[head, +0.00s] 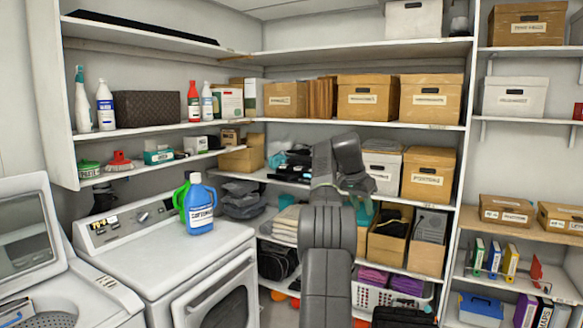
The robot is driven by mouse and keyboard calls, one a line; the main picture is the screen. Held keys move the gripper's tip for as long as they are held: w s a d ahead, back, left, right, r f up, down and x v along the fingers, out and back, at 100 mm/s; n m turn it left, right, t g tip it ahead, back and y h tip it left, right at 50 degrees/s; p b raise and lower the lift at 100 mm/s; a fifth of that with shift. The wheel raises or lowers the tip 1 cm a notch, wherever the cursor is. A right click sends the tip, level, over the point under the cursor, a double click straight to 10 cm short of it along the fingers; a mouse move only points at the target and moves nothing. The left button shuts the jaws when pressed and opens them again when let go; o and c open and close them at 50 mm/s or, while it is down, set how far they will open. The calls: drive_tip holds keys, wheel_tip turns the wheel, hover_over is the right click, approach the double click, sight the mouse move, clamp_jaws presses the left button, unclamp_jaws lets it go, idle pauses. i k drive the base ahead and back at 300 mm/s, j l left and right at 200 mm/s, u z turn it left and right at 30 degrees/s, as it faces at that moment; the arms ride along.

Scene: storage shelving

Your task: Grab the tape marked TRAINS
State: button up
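No label reading TRAINS can be made out in the head view. Thicker dark spines, one seeming to read MAPS (545,314), stand on the shelf below. My gripper (357,187) is at the end of my raised grey arm, in front of the middle shelves and well left of the cases. Its fingers are small and partly hidden, so I cannot tell whether it is open or holds anything.
A blue detergent bottle (200,206) stands on the white washer (165,250) at left. Cardboard boxes (428,174) fill the middle shelves. A red bookend-like piece (537,270) stands right of the cases, and a blue box (481,307) sits below them. A white upright (465,130) separates the shelf bays.

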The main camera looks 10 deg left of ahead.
sight(300, 168)
drive_tip(key=i+u, duration=0.15)
drive_tip(key=i, duration=0.4)
drive_tip(key=i+l+u, duration=0.1)
drive_tip(key=i, duration=0.45)
drive_tip(key=i+l+u, duration=0.15)
drive_tip(key=i, duration=0.4)
drive_tip(key=i+l+u, duration=0.1)
drive_tip(key=i+l, duration=0.2)
drive_tip(key=i, duration=0.25)
drive_tip(key=i+l+u, duration=0.15)
drive_tip(key=i, duration=0.35)
drive_tip(key=i+l+u, duration=0.15)
drive_tip(key=i+l, duration=0.25)
drive_tip(key=i, duration=0.1)
